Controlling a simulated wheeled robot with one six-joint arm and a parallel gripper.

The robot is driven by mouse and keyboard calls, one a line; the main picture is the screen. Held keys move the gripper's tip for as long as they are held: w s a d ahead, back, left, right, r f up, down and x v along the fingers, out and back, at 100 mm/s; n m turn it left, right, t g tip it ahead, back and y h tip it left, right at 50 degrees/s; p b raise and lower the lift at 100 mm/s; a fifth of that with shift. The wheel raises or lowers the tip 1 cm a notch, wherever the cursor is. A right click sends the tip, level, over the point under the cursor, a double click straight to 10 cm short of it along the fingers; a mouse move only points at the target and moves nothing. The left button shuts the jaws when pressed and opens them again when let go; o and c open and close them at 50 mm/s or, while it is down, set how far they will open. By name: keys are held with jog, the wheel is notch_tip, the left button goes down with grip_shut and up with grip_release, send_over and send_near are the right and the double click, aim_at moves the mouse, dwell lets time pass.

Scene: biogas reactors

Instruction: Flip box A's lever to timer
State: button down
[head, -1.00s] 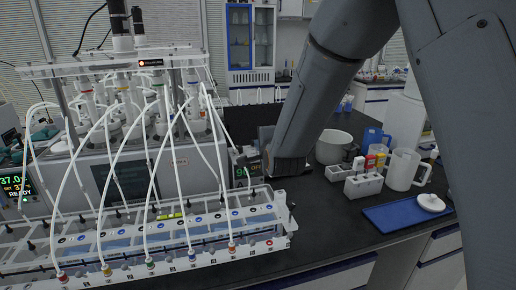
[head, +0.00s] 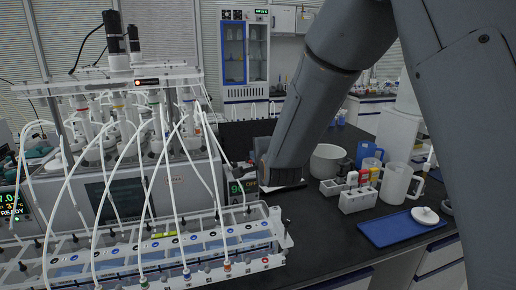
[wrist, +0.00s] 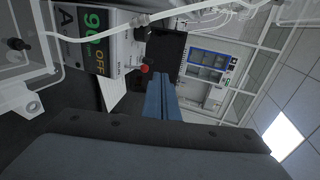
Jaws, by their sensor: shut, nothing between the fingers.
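Box A (wrist: 95,40) shows turned sideways at the upper left of the wrist view, with a letter A, a green number starting with 9 and an orange OFF. Its lever (wrist: 139,68), with a red tip, sticks out from the box's side towards my gripper. My gripper (wrist: 161,95) is shut and empty, its blue fingers just beside the lever's red tip; I cannot tell whether they touch.
A white tube rack (head: 268,262) with looping hoses stands in front and to the left of box A. A grey pot (head: 326,162), a clear jug (head: 397,183), a small bottle rack (head: 358,201) and a blue tray (head: 380,233) stand to the right. Black bench top is bare between.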

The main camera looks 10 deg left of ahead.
jog(key=s+d+r+b, duration=0.2)
jog(key=s+r, duration=0.6)
jog(key=r, duration=0.1)
jog(key=shift+s+d+r, duration=0.3)
jog(key=shift+s+d, duration=0.1)
jog(key=s+d+f+n+g+h, duration=0.2)
jog(key=s+d+f+n+g, duration=0.15)
jog(key=d+f, duration=0.45)
jog(key=s+d+f+n+g+h, duration=0.25)
jog(key=s+d+f+n, duration=0.2)
jog(key=d+f, duration=0.25)
jog(key=s+d+f+n+g, duration=0.3)
jog(key=s+d, duration=0.2)
jog(key=s, duration=0.2)
jog(key=s+d+f+n+g, duration=0.2)
jog(key=s+d+f+g, duration=0.1)
jog(key=s, duration=0.5)
jog(key=shift+s+d+f+n, duration=0.2)
jog(key=shift+d+f+n, duration=0.3)
jog(key=shift+d, duration=0.6)
jog(key=shift+f+h, duration=0.1)
jog(key=shift+h, duration=0.15)
